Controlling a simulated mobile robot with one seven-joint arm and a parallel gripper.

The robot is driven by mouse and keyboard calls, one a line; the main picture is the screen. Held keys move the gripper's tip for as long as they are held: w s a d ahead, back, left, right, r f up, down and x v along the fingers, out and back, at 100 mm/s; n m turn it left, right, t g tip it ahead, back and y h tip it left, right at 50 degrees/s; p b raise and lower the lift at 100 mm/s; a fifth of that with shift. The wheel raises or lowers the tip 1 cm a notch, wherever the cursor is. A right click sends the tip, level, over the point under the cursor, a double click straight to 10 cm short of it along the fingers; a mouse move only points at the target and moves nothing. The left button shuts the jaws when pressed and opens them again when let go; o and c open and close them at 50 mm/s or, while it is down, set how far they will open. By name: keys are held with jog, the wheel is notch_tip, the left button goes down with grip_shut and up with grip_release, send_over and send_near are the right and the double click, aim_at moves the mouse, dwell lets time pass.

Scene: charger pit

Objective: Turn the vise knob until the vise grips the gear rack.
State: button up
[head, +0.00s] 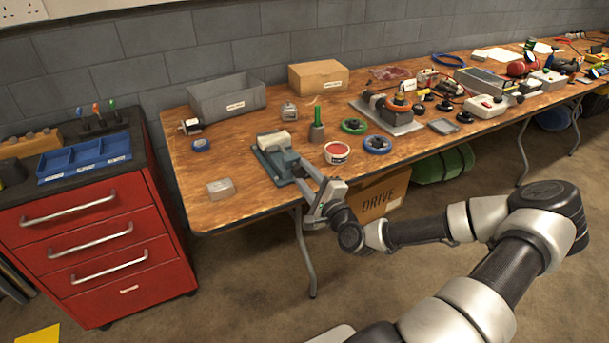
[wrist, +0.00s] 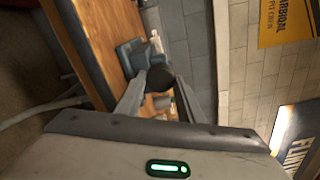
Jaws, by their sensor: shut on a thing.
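The blue-grey vise (head: 284,163) stands near the front edge of the wooden table in the head view, and part of it shows in the wrist view (wrist: 130,55). A pale block (head: 273,140), which looks like the gear rack, lies at the top of the vise; whether the jaws touch it I cannot tell. My gripper (head: 303,172) reaches the vise's front end. In the wrist view the dark round vise knob (wrist: 160,77) sits between my two fingertips, and they are shut on it.
On the table (head: 235,208), a clear box (head: 221,188) lies left of the vise. A red-and-white tub (head: 337,153) and a blue handwheel (head: 377,145) stand to its right. A grey bin (head: 227,98) is behind. A red drawer cabinet (head: 95,240) adjoins at left.

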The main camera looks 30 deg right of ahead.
jog(key=m+b, duration=0.1)
jog(key=m, duration=0.3)
jog(key=shift+f+m, duration=0.15)
jog(key=shift+m, duration=0.25)
jog(key=m+b, duration=0.1)
jog(key=m, duration=0.2)
jog(key=shift+m, duration=0.3)
jog(key=m, duration=0.3)
jog(key=shift+a+m+b, duration=0.15)
jog(key=shift+m+b, duration=0.15)
jog(key=shift+b, duration=0.1)
jog(key=m, duration=0.4)
jog(key=shift+a+m, duration=0.1)
jog(key=shift+m, duration=0.2)
jog(key=m, duration=0.3)
jog(key=shift+m+b, duration=0.3)
jog(key=m, duration=0.4)
jog(key=shift+a, duration=0.15)
jog(key=m, duration=0.4)
jog(key=shift+m, duration=0.4)
jog(key=shift+a+r+m, duration=0.1)
jog(key=shift+r+m, duration=0.1)
jog(key=shift+m, duration=1.5)
